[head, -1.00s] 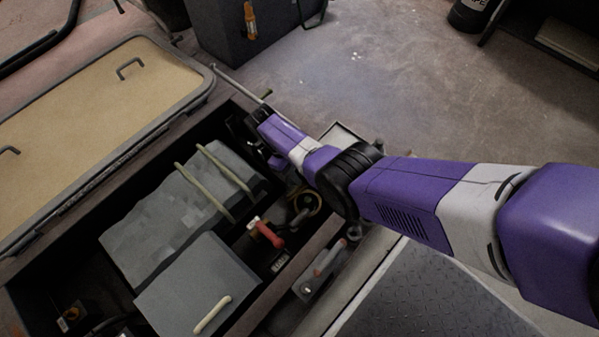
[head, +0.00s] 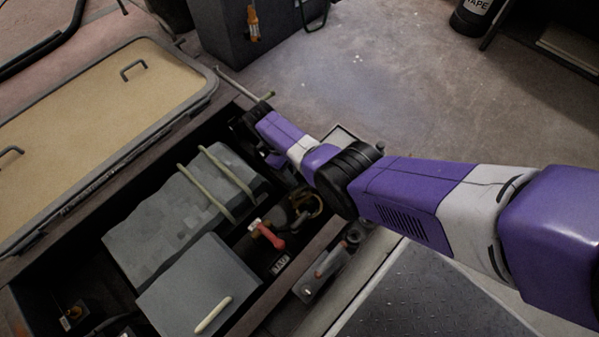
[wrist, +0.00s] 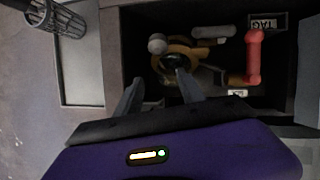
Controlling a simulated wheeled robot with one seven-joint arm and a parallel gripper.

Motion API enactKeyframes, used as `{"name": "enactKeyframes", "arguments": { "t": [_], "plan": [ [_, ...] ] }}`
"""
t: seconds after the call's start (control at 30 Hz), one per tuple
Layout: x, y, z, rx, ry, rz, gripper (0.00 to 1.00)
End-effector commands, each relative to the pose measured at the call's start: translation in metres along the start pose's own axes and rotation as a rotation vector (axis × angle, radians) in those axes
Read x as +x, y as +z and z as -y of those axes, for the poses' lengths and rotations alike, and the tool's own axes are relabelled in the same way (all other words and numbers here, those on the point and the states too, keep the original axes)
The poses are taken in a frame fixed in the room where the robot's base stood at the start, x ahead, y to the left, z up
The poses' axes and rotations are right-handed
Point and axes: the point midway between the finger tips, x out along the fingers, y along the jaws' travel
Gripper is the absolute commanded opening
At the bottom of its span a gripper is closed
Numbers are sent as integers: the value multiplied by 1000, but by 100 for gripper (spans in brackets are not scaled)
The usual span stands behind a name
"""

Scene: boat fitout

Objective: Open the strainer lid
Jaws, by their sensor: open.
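The strainer appears to be the round brass-coloured fitting (wrist: 185,58) with a dark round knob (wrist: 174,61) on top, in the wrist view. In the head view its brass ring (head: 308,207) shows in the open locker, partly behind my arm. I cannot tell from these frames whether its lid is fastened. My gripper (wrist: 160,76) is open and empty. Its right fingertip appears close to the dark knob in the picture; its left fingertip is left of the fitting. Whether they touch is unclear. In the head view my arm hides the fingertips.
A red-handled valve (head: 268,234) stands beside the strainer, also seen in the wrist view (wrist: 253,57). Grey boxes (head: 200,285) fill the locker's left part. A tan hatch (head: 100,115) lies open at the left. The locker walls are close around the fitting.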

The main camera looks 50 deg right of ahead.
Motion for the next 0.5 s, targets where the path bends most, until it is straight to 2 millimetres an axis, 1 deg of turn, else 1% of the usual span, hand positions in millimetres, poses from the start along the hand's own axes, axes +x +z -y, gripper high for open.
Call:
{"name": "enactKeyframes", "arguments": {
  "t": [0.03,0.23,0.33,0.5],
  "plan": [
    [-13,1,-1,0,1,-3,46],
    [-46,0,-1,1,1,-6,46],
    [-56,-1,0,0,1,-5,46],
    [-58,-1,0,0,0,-4,46]
  ]
}}
